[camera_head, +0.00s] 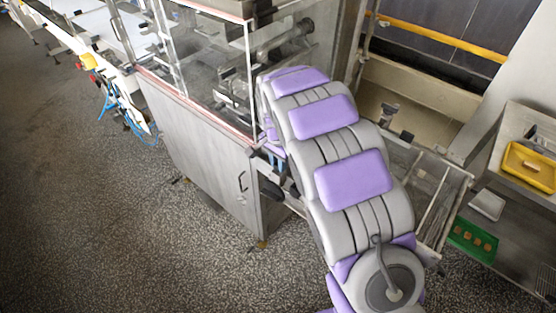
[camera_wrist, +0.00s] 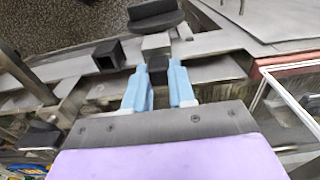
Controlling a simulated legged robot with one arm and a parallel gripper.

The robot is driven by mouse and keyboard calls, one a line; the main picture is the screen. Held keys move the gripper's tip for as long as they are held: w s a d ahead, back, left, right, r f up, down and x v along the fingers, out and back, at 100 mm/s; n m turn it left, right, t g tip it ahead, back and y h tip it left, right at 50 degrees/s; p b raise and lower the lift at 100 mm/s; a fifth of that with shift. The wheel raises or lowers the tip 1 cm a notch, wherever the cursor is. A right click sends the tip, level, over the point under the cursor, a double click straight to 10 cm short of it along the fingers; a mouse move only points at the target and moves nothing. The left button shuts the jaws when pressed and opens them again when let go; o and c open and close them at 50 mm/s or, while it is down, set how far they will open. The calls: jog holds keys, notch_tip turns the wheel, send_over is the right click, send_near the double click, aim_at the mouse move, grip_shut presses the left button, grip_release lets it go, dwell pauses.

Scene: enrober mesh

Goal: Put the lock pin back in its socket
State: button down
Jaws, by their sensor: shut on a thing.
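In the wrist view, my gripper (camera_wrist: 158,75) has two light blue fingers closed on a small black block, which I take to be the lock pin (camera_wrist: 157,66). A light grey block (camera_wrist: 156,42) and a dark rounded piece (camera_wrist: 155,14) sit just beyond the fingertips. I cannot tell whether they join the pin. A black, square, hollow socket (camera_wrist: 108,56) with its opening showing is on a metal ledge, left of the fingers and apart from them.
In the head view, a clear-panelled machine cabinet (camera_head: 205,150) stands left of my arm. At right are a yellow tray (camera_head: 530,168) and a green tray (camera_head: 472,240) with brown pieces. The speckled floor at left is open. A red-edged clear panel (camera_wrist: 290,68) is right of my fingers.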

jog(key=shift+f, duration=0.2)
jog(key=c, duration=0.9)
grip_release()
jog(key=shift+o, duration=0.2)
jog(key=shift+r, duration=0.1)
notch_tip(320, 180, up, 17)
jog(key=p, duration=0.3)
jog(key=shift+s+a, duration=0.35)
jog(key=s+d+r+n+g, duration=0.1)
jog(key=s+d+r+n, duration=0.1)
jog(key=s+d, duration=0.6)
jog(key=s+d+r+n, duration=0.1)
jog(key=s+d+r, duration=0.1)
jog(key=s+d, duration=0.6)
jog(key=s+f+n, duration=0.2)
jog(key=s, duration=0.9)
jog(key=s+d+f+n+g, duration=0.1)
jog(key=s+n, duration=0.1)
jog(key=s, duration=1)
jog(key=shift+f+n, duration=0.3)
jog(key=shift+f, duration=0.05)
